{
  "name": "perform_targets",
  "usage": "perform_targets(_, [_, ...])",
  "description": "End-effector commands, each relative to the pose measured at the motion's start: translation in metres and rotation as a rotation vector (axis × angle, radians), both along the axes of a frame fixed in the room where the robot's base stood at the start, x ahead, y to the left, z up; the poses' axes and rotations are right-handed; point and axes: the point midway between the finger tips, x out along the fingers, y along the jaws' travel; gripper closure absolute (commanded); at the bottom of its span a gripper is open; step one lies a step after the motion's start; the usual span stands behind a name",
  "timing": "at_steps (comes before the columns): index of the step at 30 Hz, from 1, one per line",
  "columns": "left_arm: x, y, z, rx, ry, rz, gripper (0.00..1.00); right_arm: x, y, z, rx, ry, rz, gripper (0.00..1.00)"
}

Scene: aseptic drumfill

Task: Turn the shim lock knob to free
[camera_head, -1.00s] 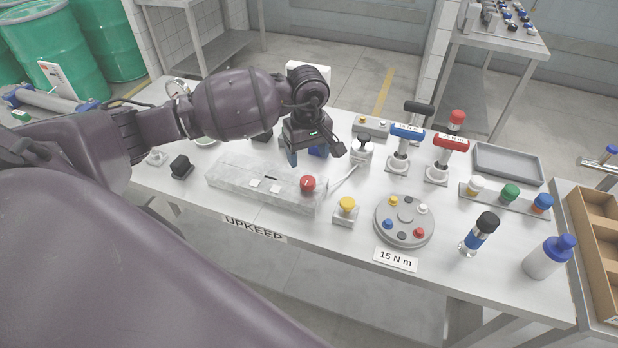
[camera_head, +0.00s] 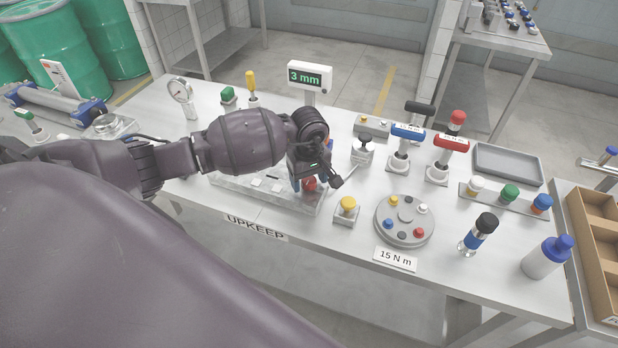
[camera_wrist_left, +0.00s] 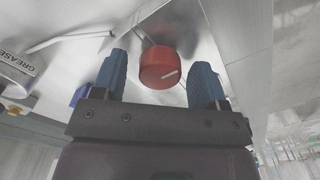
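The red knob (camera_head: 310,184) sits on the right end of the clear block (camera_head: 262,192) on the table. In the left wrist view the red knob (camera_wrist_left: 160,68) shows a white pointer line on its face. My left gripper (camera_head: 316,184) is right at the knob in the head view, partly covering it. In the left wrist view my left gripper (camera_wrist_left: 158,82) is open, its two blue fingertips standing on either side of the knob with gaps visible. My right gripper is not in view.
A display (camera_head: 309,77) reading 3 mm stands behind. A yellow button (camera_head: 347,204) and a round grey plate (camera_head: 404,221) with coloured knobs sit just right. Blue (camera_head: 407,131) and red (camera_head: 450,143) T-handles stand farther back. The table's front edge is near.

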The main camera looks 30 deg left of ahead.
Motion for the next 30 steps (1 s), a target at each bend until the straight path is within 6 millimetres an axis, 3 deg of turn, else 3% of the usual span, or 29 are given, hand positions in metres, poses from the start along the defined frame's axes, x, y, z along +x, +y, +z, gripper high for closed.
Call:
perform_targets(1, [0.0, 0.0, 0.0, 0.0, 0.0, 0.0, 0.41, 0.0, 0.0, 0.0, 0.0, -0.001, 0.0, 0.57])
perform_targets(9, [0.0, 0.0, 0.0, 0.0, 0.0, 0.0, 0.8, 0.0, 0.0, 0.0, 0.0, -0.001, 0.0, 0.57])
perform_targets(20, [0.001, 0.0, -0.001, 0.001, -0.002, 0.065, 0.8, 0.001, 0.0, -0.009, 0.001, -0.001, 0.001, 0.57])
perform_targets(30, [0.0, 0.001, -0.002, 0.002, 0.0, 0.325, 0.8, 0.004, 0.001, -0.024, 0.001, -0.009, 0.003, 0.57])
